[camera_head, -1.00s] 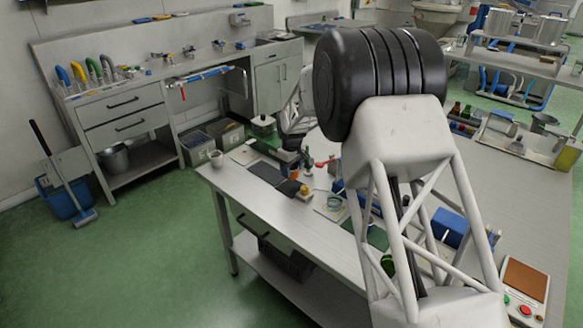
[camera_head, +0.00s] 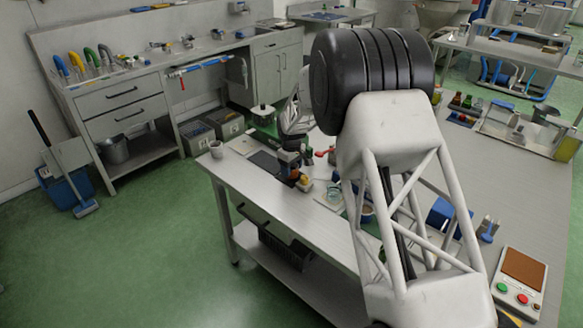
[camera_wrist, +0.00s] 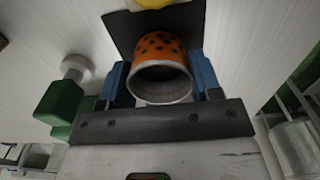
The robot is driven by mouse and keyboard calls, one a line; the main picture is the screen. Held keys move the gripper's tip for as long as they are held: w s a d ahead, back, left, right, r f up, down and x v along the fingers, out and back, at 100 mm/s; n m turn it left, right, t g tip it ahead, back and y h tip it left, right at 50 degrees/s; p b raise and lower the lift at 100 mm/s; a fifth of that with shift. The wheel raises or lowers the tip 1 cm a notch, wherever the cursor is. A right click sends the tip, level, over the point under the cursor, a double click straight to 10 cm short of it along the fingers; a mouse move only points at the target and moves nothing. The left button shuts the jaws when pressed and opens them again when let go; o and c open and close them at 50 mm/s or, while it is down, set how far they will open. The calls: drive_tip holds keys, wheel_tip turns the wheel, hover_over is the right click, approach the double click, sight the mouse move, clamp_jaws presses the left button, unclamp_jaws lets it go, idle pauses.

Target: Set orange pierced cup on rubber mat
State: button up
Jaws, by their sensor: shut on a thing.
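In the wrist view the orange pierced cup (camera_wrist: 160,48), with dark holes and a pale inside, sits between the two blue fingers of my gripper (camera_wrist: 160,82). The fingers are shut on it, and its open rim faces the camera. The black rubber mat (camera_wrist: 122,32) lies behind the cup in that view. I cannot tell whether the cup touches it. In the head view the dark mat (camera_head: 263,161) lies near the left end of the table. My gripper is at its right side there, small and partly hidden, and the cup is not clear.
A yellow-topped thing (camera_head: 305,183) stands close to the mat; its yellow also shows in the wrist view (camera_wrist: 155,3). A green thing (camera_wrist: 60,102) lies left of my gripper. The table's front left strip is clear.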

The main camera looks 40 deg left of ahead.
drive_tip(key=shift+f, duration=0.35)
idle(0.4)
drive_tip(key=o, duration=1.1)
drive_tip(key=shift+r, duration=0.15)
drive_tip(key=shift+r, duration=3.35)
